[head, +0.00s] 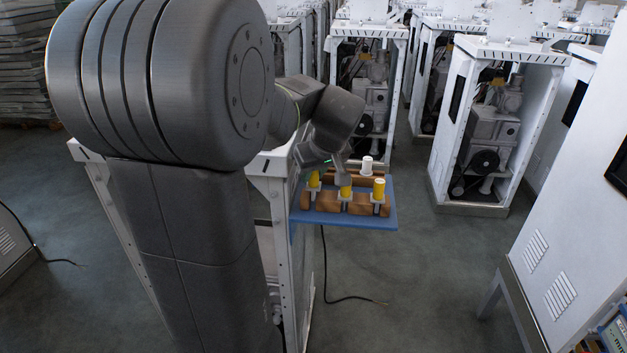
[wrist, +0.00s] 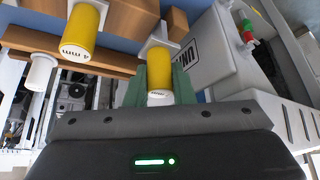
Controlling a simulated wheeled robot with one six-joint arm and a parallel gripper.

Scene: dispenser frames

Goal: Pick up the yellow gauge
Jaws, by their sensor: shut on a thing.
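My gripper (wrist: 160,80) is shut on a yellow gauge (wrist: 159,97), with its green fingers on either side of the yellow body. The gauge has a white end with dark marks and a white square flange at the wooden block. In the head view my gripper (head: 343,180) is over the middle yellow gauge (head: 346,191) of the front row. A second yellow gauge (head: 379,188) stands to its right and a third (head: 314,180) to its left. Another yellow gauge (wrist: 85,30) shows left of the held one in the wrist view. I cannot tell whether the held gauge has left its seat.
The wooden rack (head: 327,202) sits on a blue tray (head: 350,217) on a white frame. A white gauge (head: 367,165) stands behind the front row. White dispenser frames (head: 487,130) stand behind, and a white cabinet (head: 570,200) at right. The floor between is mostly clear, with a black cable (head: 350,298).

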